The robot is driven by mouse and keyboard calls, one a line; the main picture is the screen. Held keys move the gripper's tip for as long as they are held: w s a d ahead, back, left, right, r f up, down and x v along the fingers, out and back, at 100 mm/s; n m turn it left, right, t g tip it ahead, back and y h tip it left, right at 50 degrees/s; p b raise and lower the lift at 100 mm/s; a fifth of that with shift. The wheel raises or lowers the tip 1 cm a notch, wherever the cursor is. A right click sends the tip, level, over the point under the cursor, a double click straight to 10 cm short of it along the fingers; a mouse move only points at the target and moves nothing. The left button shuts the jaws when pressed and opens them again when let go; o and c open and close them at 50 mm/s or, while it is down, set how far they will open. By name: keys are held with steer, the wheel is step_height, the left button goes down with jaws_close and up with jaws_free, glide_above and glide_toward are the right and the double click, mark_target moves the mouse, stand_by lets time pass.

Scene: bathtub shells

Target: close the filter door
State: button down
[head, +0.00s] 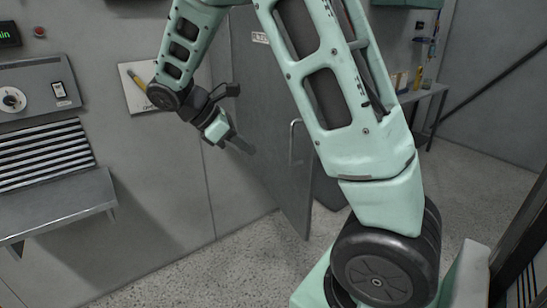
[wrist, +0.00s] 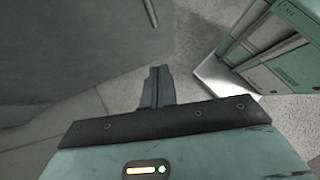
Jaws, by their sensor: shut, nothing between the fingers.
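The filter door (head: 272,168) is a tall grey panel in the middle of the head view. It stands ajar, its free right edge swung out from the wall line. A pale vertical bar handle (head: 293,142) is near that edge. My gripper (head: 243,145) is shut and empty, in front of the door's left part, left of the handle. I cannot tell whether it touches the door. In the wrist view my shut fingers (wrist: 158,86) point over the floor, with a grey panel, likely the door (wrist: 75,45), at upper left. My arm hides the door's upper right.
A grey wall with a louvred vent (head: 45,155), a control box (head: 38,93) and a protruding shelf (head: 60,205) lies left. A workbench (head: 425,92) with small items stands at the back right. Speckled floor (head: 245,268) is clear in front of the door.

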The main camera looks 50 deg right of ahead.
steer(key=s+d+f+p, duration=0.1)
steer(key=s+d+f, duration=0.3)
steer(key=d, duration=0.2)
steer(key=shift+s+d+f, duration=0.25)
steer(key=shift+s+d, duration=0.1)
steer(key=shift+d, duration=0.1)
